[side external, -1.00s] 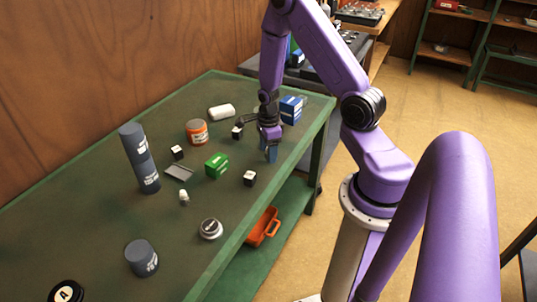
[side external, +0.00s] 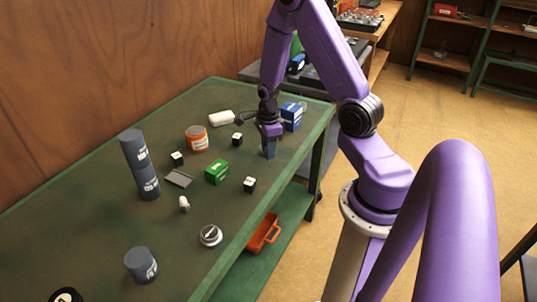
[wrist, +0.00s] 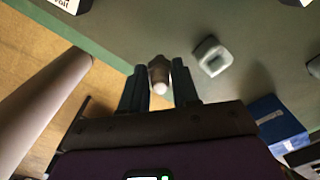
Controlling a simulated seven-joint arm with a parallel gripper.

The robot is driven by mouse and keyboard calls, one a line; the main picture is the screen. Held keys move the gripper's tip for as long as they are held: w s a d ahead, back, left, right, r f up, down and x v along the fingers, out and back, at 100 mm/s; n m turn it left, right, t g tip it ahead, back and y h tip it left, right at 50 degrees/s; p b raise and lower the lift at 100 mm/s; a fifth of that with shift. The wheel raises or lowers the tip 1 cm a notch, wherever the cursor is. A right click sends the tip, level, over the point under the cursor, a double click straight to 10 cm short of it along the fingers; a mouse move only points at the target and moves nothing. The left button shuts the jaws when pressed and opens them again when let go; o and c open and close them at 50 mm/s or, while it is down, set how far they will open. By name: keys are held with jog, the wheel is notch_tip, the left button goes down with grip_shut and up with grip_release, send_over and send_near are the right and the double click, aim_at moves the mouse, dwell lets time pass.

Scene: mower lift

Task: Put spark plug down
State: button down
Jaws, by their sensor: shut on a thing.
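The spark plug (wrist: 159,72) shows in the wrist view as a small pale-tipped, brownish piece between my two fingers. My gripper (wrist: 158,88) is shut on it. In the side view my gripper (side external: 269,152) points down over the far right part of the green workbench (side external: 110,235), just left of the blue box (side external: 291,116). The spark plug cannot be made out in the side view. Whether it touches the bench top is not clear.
A green box (side external: 216,171), black cubes, an orange-labelled tin (side external: 197,138) and a white cylinder (side external: 221,118) stand around. Stacked dark cans (side external: 140,165) stand left. The bench edge is close on the right.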

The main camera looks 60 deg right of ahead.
notch_tip(320, 180, up, 6)
jog(key=shift+f, duration=0.1)
jog(key=shift+d+r, duration=0.3)
jog(key=shift+r, duration=0.3)
jog(key=s+d+r+m, duration=0.3)
jog(key=d+r, duration=0.3)
jog(key=d, duration=0.2)
jog(key=s+d+r+m, duration=0.2)
jog(key=d+r, duration=0.4)
jog(key=d, duration=0.1)
send_over(291, 106)
jog(key=shift+s+a+f, duration=0.1)
jog(key=shift+a+f, duration=0.05)
jog(key=shift+f, duration=6.25)
jog(key=shift+f, duration=0.1)
